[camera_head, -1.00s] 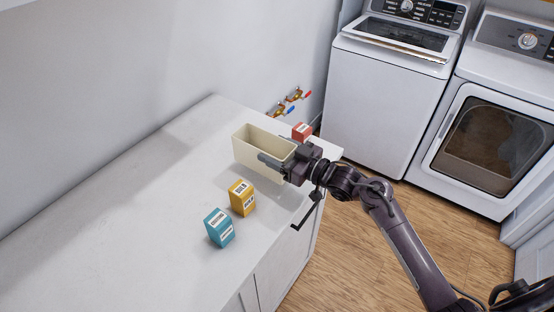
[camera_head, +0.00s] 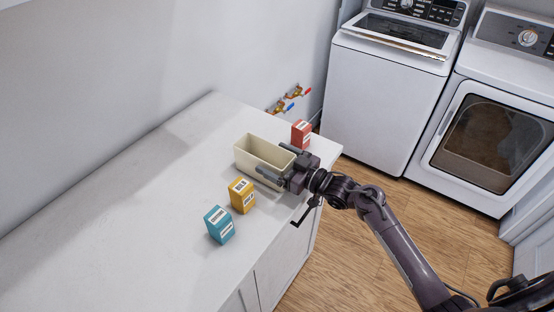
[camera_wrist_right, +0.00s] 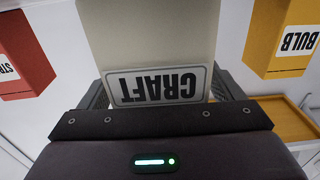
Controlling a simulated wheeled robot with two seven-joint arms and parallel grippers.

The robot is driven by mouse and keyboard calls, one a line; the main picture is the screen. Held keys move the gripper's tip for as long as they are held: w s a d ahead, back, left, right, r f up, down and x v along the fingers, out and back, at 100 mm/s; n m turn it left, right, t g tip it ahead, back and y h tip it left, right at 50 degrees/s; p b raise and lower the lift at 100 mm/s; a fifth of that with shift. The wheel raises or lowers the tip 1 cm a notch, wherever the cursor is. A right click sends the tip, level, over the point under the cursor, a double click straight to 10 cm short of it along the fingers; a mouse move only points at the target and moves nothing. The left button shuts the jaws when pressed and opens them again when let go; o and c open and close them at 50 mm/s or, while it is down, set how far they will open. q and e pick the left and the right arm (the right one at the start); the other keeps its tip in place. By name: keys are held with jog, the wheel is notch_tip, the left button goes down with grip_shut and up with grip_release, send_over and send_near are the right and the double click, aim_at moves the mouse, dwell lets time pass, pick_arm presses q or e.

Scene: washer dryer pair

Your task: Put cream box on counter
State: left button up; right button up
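The cream box (camera_head: 258,163) is an open-topped bin standing upright on the white counter (camera_head: 130,210), near its right end. In the right wrist view its end with an upside-down CRAFT label (camera_wrist_right: 157,87) fills the space between my fingers. My right gripper (camera_head: 279,162) is at the box's right end, with one finger along each long side. The fingers are spread and look slightly clear of the walls. The inside of the box looks empty from the head view. My left gripper is not in view.
A yellow BULB box (camera_head: 242,196) and a teal box (camera_head: 219,225) stand in front of the cream box. A red box (camera_head: 301,133) stands behind my gripper. Wall taps (camera_head: 290,97) are at the back. The counter's left side is clear. A washer (camera_head: 385,100) and dryer (camera_head: 490,130) stand right.

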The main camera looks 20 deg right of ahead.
jog(key=shift+r, duration=0.25)
jog(key=b+v, duration=0.2)
jog(key=v, duration=1)
jog(key=shift+f, duration=0.15)
